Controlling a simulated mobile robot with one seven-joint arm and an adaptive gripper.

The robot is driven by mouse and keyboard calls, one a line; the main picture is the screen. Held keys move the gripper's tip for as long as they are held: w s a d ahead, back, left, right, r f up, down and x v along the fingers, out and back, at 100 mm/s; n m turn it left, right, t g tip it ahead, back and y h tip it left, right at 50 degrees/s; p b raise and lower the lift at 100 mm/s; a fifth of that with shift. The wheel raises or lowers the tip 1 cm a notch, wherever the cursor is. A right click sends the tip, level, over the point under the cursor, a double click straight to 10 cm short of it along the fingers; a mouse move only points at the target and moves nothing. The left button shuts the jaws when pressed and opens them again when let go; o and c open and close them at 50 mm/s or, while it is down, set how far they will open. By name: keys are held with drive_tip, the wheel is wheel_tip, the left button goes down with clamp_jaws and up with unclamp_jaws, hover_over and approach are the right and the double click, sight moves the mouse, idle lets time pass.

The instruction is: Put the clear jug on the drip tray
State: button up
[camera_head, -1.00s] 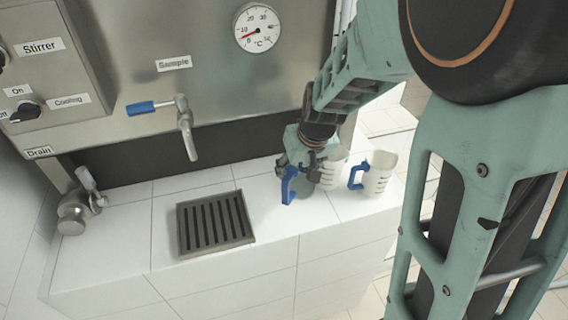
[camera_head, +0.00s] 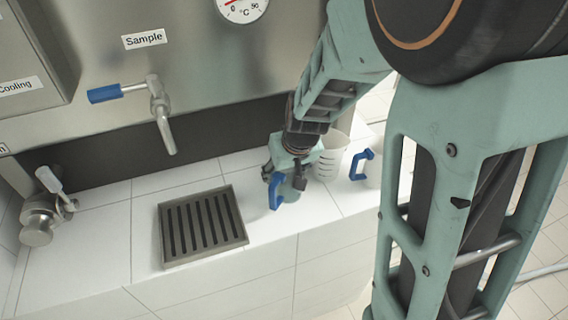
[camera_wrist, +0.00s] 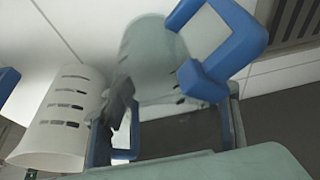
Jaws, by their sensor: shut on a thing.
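The clear jug (camera_head: 290,191), a see-through greenish cup with a blue handle, is in my gripper (camera_head: 288,172), right of the drip tray in the head view. In the wrist view the clear jug (camera_wrist: 152,58) is between the fingers of my gripper (camera_wrist: 170,118), its blue handle toward the upper right. My gripper is shut on it. I cannot tell whether its base touches the tiles. The drip tray (camera_head: 166,238) is a dark slatted square, empty, on the white counter. Its corner (camera_wrist: 297,22) shows at the wrist view's upper right.
The sample tap (camera_head: 162,115) hangs above and behind the tray. A drain valve (camera_head: 42,212) is at left. The tiles between jug and tray are clear.

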drive_tip(key=shift+f, duration=0.15)
drive_tip(key=o, duration=1.2)
